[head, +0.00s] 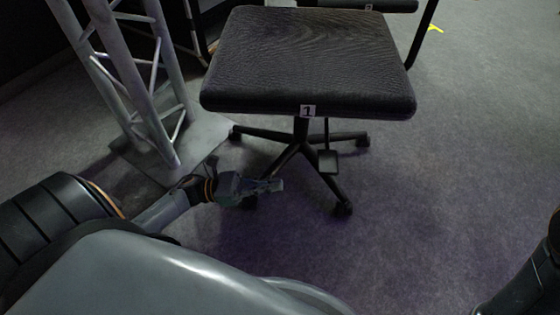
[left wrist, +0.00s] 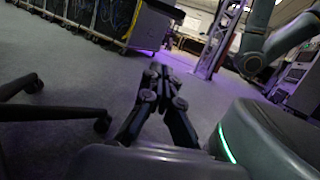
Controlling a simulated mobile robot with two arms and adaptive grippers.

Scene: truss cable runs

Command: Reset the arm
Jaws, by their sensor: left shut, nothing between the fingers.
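My left arm comes in from the left in the head view. Its gripper (head: 272,186) is shut and empty, low over the carpet in front of the chair's wheeled base. In the left wrist view the left gripper's fingers (left wrist: 158,72) meet at the tips with nothing between them. In the head view a dark part of my right arm shows at the right edge, but its gripper is not visible there.
An office chair (head: 310,60) labelled 1 stands close beyond the left gripper; its base legs (left wrist: 50,113) show in the left wrist view. A metal truss (head: 135,75) on a flat plate (head: 205,137) stands at left. Carpet (head: 430,180) right of the chair is clear.

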